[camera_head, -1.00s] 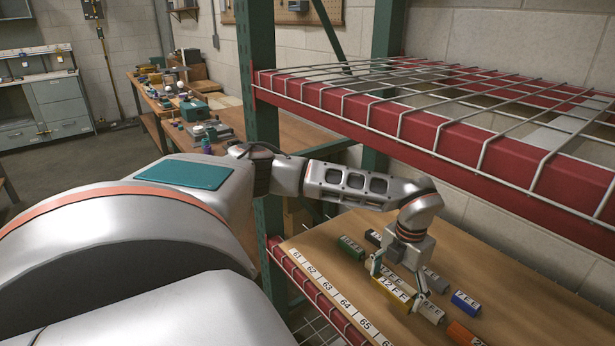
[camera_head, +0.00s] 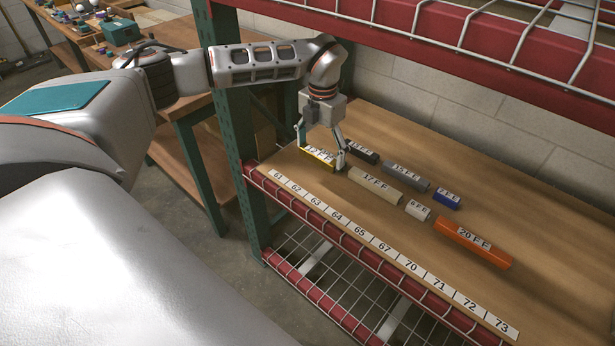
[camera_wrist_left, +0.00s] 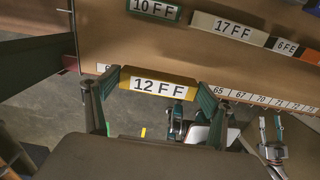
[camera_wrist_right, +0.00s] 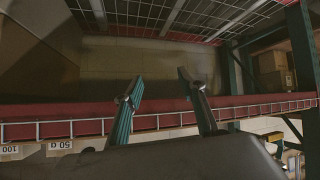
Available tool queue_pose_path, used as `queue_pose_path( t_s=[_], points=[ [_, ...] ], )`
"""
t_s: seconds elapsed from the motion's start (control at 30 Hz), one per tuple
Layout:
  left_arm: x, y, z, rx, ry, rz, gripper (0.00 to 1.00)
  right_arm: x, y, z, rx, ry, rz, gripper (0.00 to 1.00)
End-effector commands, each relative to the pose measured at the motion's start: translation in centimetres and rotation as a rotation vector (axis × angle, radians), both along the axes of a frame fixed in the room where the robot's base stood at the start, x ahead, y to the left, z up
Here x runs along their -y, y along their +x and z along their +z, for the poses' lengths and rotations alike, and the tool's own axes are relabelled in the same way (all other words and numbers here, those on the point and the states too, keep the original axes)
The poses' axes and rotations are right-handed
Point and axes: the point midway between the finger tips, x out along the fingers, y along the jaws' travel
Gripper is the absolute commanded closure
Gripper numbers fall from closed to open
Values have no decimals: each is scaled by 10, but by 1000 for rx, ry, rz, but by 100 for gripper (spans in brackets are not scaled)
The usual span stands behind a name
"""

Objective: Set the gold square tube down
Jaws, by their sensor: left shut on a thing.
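The gold square tube (camera_head: 317,158), labelled 12 FF, is between the fingers of my left gripper (camera_head: 321,154). In the left wrist view the gold tube (camera_wrist_left: 158,88) lies across between both fingers, its label facing the camera. The gripper is shut on it, above the wooden shelf board (camera_head: 420,262). I cannot tell whether the tube touches the board. In the head view the gripper partly hides it.
On the board lie a cream 17 FF tube (camera_head: 375,186), a grey tube (camera_head: 405,175), a blue tube (camera_head: 447,200), a white tube (camera_head: 417,210) and an orange 20 FF tube (camera_head: 472,243). A green 10 FF tube (camera_wrist_left: 155,9) shows beyond the gold one. Numbered labels (camera_head: 390,257) line the front edge.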

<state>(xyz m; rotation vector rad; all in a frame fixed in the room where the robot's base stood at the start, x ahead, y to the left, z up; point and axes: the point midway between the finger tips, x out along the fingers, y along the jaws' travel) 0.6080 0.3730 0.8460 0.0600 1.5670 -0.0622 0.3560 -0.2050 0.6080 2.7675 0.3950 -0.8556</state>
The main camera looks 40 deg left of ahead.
Motion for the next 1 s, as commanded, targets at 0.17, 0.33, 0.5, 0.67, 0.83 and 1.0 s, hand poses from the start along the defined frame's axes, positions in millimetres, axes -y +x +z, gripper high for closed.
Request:
queue_pose_path(
  t_s=[0.17, 0.33, 0.5, 0.67, 0.83, 1.0],
  points=[
    [0, -1, -26, -5, 0, -1, 40, 1, -1, -5, -3, -3, 1, 60],
    [1, -2, -57, -7, 0, 0, 40, 2, -1, -8, -2, -9, 2, 60],
    [0, -1, -70, -4, 0, 0, 40, 4, 3, -7, 4, -13, 0, 60],
    [0, -1, -93, -5, 0, -1, 40, 5, 4, -10, 5, -16, 1, 60],
    [0, 0, -99, -1, 1, 1, 40, 5, 5, -10, 7, -19, 1, 60],
    [0, 0, -99, -1, 1, 0, 40, 5, 6, -9, 9, -18, 1, 60]
  ],
)
